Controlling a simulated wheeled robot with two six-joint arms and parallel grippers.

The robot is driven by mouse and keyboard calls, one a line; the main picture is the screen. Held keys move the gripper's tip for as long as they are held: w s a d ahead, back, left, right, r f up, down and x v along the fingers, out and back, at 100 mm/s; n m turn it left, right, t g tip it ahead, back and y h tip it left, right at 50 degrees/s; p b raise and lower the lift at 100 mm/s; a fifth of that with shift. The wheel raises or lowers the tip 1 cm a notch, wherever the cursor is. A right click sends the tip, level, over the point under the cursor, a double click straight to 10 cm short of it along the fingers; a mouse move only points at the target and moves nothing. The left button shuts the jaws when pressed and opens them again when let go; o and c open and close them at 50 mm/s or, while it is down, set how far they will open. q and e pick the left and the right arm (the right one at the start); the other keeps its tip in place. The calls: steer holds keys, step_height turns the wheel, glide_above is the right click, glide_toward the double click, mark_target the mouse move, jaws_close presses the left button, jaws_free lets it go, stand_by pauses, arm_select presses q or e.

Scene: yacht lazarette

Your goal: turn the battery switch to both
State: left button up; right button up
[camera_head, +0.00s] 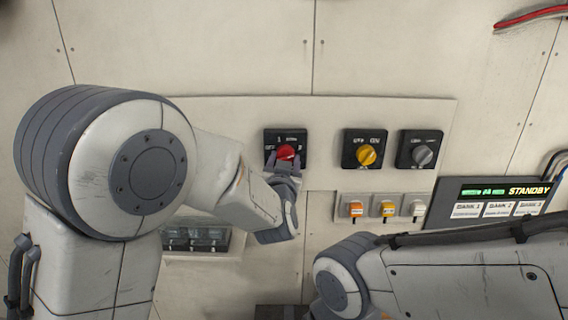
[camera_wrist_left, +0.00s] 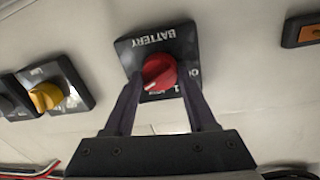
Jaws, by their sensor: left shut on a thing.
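The battery switch is a black square plate (camera_head: 271,134) with a red round knob (camera_head: 287,152) on the pale wall panel. In the left wrist view its plate (camera_wrist_left: 183,40) reads BATTERY upside down, and a white mark on the red knob (camera_wrist_left: 160,72) sits at the knob's lower left. The position labels are too small or partly hidden to read surely. My left gripper (camera_head: 284,164) is at the switch, its two fingers on either side of the red knob and shut on it. In the left wrist view the fingers (camera_wrist_left: 160,95) reach the knob's edges. My right gripper is out of sight.
To the right are a yellow rotary switch (camera_head: 366,154) and a grey one (camera_head: 421,153). Below them are several small toggles (camera_head: 387,208) and a display reading STANDBY (camera_head: 487,203). A clear-covered box (camera_head: 195,238) is low on the left. My right arm crosses the lower right.

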arm_select(q)
steer(key=shift+f+n+t+b, duration=0.15)
steer(key=shift+n+t+b, duration=0.15)
steer(key=shift+n+b, duration=4.85)
steer(key=shift+m+b, duration=0.75)
steer(key=shift+b, duration=0.1)
steer(key=o, duration=1.4)
steer(key=shift+c, duration=0.2)
steer(key=shift+s, duration=0.1)
steer(key=shift+s, duration=0.35)
steer(key=s+b, duration=0.2)
steer(key=s, duration=0.7)
steer(key=shift+s+a+f, duration=0.2)
steer(key=shift+s+a, duration=0.05)
steer(key=shift+s, duration=0.05)
